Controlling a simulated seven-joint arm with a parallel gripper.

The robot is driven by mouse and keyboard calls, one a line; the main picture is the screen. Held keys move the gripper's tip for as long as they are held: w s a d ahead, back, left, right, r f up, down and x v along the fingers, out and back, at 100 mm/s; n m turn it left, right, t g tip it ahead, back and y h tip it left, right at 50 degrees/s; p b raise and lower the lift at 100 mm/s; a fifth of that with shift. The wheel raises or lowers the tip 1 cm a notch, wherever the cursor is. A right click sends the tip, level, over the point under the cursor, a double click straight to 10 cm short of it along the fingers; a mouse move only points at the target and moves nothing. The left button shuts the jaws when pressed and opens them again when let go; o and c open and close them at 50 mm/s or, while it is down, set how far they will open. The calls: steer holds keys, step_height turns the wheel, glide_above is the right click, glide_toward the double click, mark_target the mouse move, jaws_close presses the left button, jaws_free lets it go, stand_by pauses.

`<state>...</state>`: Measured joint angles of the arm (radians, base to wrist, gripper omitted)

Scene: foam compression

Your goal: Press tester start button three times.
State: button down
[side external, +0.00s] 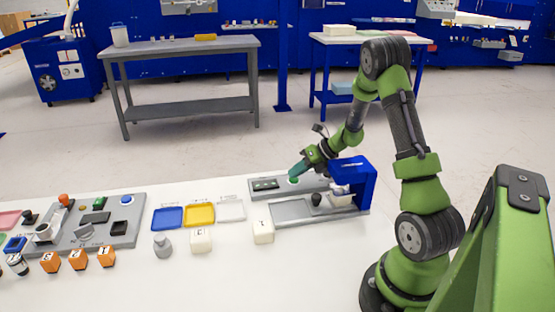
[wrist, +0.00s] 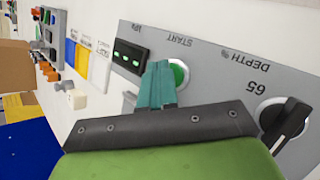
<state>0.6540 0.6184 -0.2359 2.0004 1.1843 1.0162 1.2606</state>
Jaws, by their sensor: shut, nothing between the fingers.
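The tester in the side external view has a grey panel and a blue frame (side external: 357,172). Its round green start button (wrist: 181,72) sits beside the START label in the wrist view. My gripper (wrist: 160,66) is shut and empty, with its teal fingers together. In the side external view my gripper (side external: 295,173) points down at the panel, right at the button. In the wrist view the fingers overlap the button's left side and hide part of it. I cannot tell whether the tips touch it.
A dark display (wrist: 129,57) is left of the button, and a black depth dial (wrist: 285,122) marked 65 is to its right. Blue, yellow and white trays (side external: 168,217) and white blocks (side external: 263,232) lie left of the tester.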

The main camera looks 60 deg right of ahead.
mark_target(297, 179)
steer(key=shift+r, duration=3.15)
